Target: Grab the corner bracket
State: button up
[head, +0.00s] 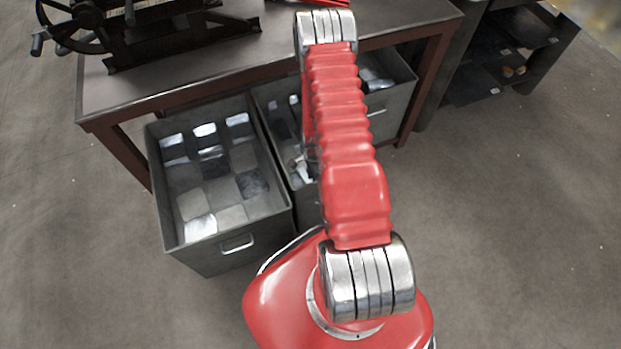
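I cannot single out a corner bracket for certain. Small grey and shiny metal pieces (280,118) lie in the bin (262,97) in the middle, and one of them may be a bracket. My red arm crosses in front of this bin and hides much of its inside. What looks like my gripper (308,165) shows only in part at the left side of my arm, over or in the middle bin. Its fingers are too small and covered to tell whether they are open or hold anything.
A grey bin (236,256) at the left holds several flat square metal pieces. A workbench (180,82) with a hand-wheel machine (150,30) stands behind and over the bins. A dark shelf unit (497,62) stands at the upper right. The floor at right is clear.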

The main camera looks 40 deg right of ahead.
jog(key=shift+f, duration=1)
jog(key=shift+c, duration=0.4)
grip_shut()
